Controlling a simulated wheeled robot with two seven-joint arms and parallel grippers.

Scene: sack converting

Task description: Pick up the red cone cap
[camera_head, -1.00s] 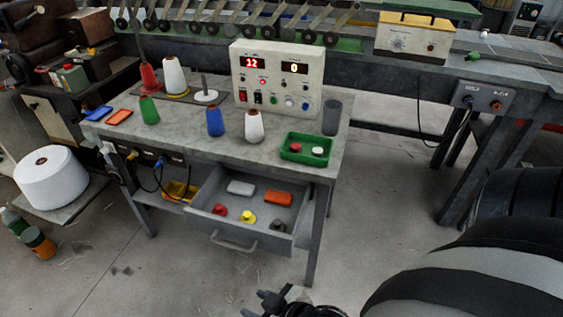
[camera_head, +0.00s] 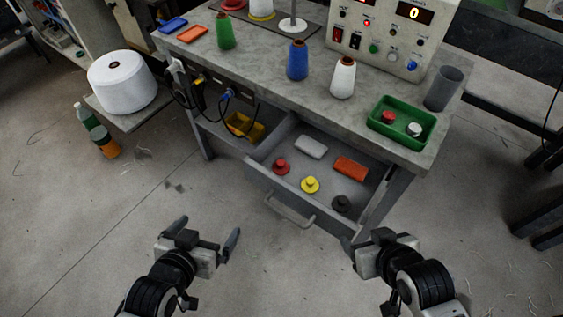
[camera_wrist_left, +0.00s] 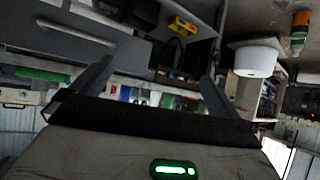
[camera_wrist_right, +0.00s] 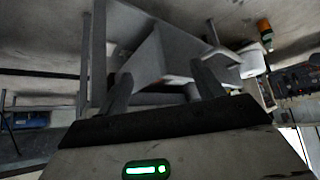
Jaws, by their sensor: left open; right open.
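A red cap (camera_head: 281,167) with a round flange sits in the open grey drawer (camera_head: 262,184), at the left beside a yellow cap (camera_head: 310,185) and a black cap (camera_head: 341,204). Another small red piece (camera_head: 388,117) lies in the green tray (camera_head: 374,126) on the table. My left gripper (camera_head: 207,236) is open and empty, low in front of the drawer and to its left. My right gripper (camera_head: 377,243) is open and empty, in front of the drawer's right side. Neither touches anything. The wrist views show no cap clearly.
The drawer also holds a white block (camera_head: 311,147) and an orange block (camera_head: 350,167). Its handle (camera_head: 290,211) sticks out toward me. Thread cones, a grey cup (camera_head: 443,89) and a control box stand on the table (camera_head: 265,65). The floor between my grippers is clear.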

